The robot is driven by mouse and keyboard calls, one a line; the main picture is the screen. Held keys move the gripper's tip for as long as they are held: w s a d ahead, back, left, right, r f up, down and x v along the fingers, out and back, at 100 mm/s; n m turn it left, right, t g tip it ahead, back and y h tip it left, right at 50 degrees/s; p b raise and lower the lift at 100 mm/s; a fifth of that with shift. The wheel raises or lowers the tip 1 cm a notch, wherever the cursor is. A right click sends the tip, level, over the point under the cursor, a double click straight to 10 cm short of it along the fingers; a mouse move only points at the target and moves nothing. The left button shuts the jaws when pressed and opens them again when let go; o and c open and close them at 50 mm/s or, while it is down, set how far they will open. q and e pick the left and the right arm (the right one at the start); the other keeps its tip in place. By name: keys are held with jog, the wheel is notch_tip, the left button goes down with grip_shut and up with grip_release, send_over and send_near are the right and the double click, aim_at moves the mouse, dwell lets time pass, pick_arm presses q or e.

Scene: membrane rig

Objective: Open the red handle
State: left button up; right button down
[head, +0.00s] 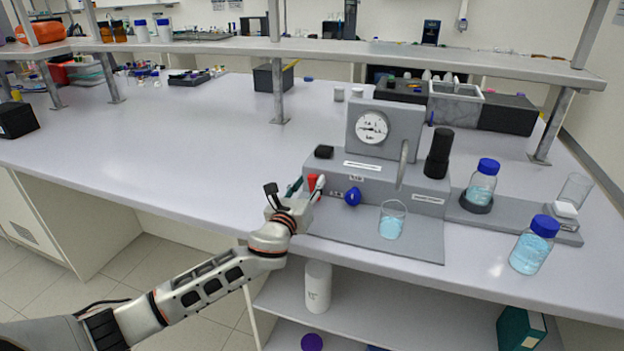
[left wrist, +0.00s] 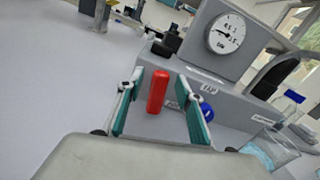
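The red handle (head: 313,181) is on the left part of the grey membrane rig (head: 378,183), low on its front face. In the left wrist view the red handle (left wrist: 157,91) stands upright between my two fingers, with space visible on both sides. My left gripper (head: 306,187) is at the handle with its fingers apart; it also shows in the left wrist view (left wrist: 160,108). A blue knob (head: 352,196) sits to the right of the red handle. My right gripper is in neither view.
A beaker of blue liquid (head: 392,220) stands on the rig's grey base plate, right of the gripper. Blue-capped bottles (head: 482,183) (head: 534,245) stand further right. A round gauge (head: 372,127) tops the rig. The bench (head: 200,140) to the left is clear.

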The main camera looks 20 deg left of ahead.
pick_arm(q)
jog(key=shift+w, duration=1.4)
jog(key=shift+c, duration=0.3)
grip_shut()
